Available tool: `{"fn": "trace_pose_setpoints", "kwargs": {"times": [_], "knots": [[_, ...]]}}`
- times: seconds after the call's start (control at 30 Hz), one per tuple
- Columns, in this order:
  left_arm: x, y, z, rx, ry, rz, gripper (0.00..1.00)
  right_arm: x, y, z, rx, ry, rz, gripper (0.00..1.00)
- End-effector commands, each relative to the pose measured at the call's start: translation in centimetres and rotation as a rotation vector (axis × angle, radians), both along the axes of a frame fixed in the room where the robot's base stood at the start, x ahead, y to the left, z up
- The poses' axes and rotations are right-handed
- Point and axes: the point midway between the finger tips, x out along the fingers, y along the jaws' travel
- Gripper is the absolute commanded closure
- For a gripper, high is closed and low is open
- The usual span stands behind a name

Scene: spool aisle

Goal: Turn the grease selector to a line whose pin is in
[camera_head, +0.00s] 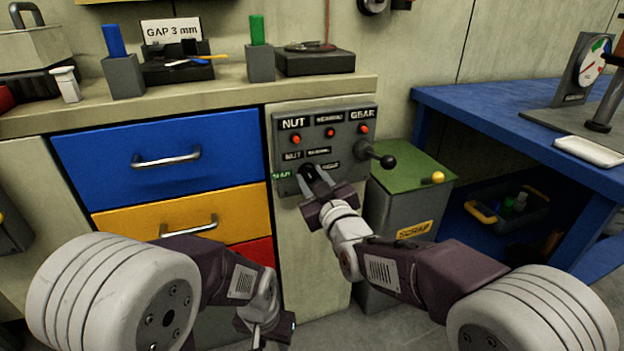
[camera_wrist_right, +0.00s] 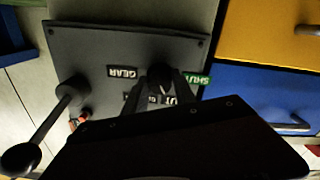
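A grey panel (camera_head: 283,187) on the cabinet front carries the labels NUT, a blurred middle one and GEAR. Under each shows a red pin or button, at NUT (camera_head: 297,139), middle (camera_head: 330,132) and GEAR (camera_head: 364,129). The dark grease selector (camera_head: 308,170) sits lower, with a green SHUT label (camera_head: 282,175) to its left. It also shows in the right wrist view (camera_wrist_right: 163,77), where its pointing direction is unclear. My right gripper (camera_head: 315,178) has its fingers apart at the selector; contact is unclear. My left gripper (camera_head: 268,338) is low at the bottom edge, fingers partly hidden.
A lever with a black ball (camera_head: 388,161) sticks out at the panel's right. A green-topped scrap bin (camera_head: 400,176) with a yellow ball (camera_head: 438,177) stands beside it. A blue bench (camera_head: 480,105) is at right; drawers (camera_head: 90,145) are at left.

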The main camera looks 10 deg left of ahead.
Motion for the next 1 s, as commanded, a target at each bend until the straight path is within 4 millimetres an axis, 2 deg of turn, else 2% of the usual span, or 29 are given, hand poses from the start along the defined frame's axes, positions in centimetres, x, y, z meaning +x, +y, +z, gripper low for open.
{"fn": "trace_pose_setpoints", "kwargs": {"times": [0.43,1.0], "knots": [[0.0,0.0,-0.2,0.0,0.0,0.0,0.64,0.0,0.0,-0.1,0.091,0.062,0.0,1.0],[0.0,0.0,-1.2,0.0,0.0,0.0,0.64,0.0,0.0,-0.1,0.516,0.349,0.0,1.0]]}}
